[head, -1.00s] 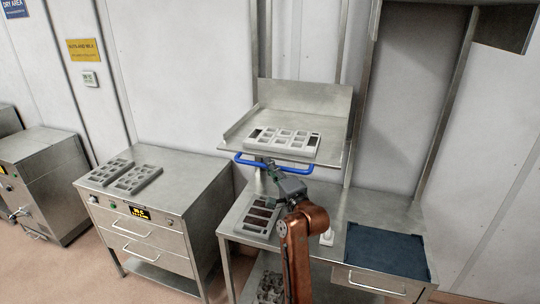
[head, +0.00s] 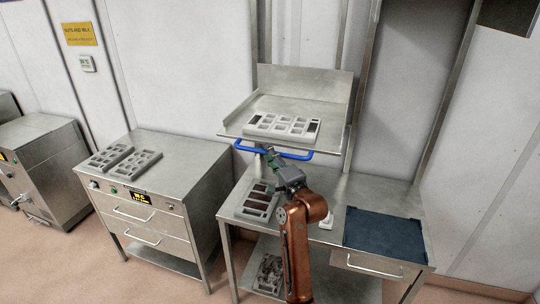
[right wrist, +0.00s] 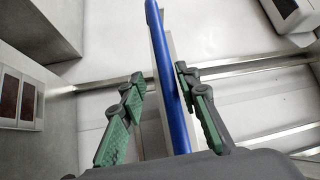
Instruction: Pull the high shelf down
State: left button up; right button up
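The high shelf (head: 240,122) is a steel tray-like platform with a tall back plate, raised above the steel table (head: 335,192). A blue bar handle (head: 300,155) runs along its front edge. A pale mould (head: 282,127) with several cells lies on the shelf. My right gripper (head: 270,154) is at the handle, left of its middle. In the right wrist view, the blue handle (right wrist: 172,90) passes between the two green-padded fingers (right wrist: 160,88). The fingers are apart; the bar is closer to the right one, with a gap to the left one. My left gripper is not in view.
A mould with dark filled cells (head: 258,200) lies on the table below the shelf. A dark blue mat (head: 385,240) covers the table's right part. A white object (head: 326,221) stands beside my right arm. A drawer cabinet (head: 150,205) with two moulds stands left.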

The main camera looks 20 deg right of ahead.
jog(key=shift+r, duration=0.1)
jog(key=shift+s, duration=0.15)
jog(key=s+d+f, duration=0.1)
jog(key=s, duration=1)
jog(key=shift+s+f, duration=0.35)
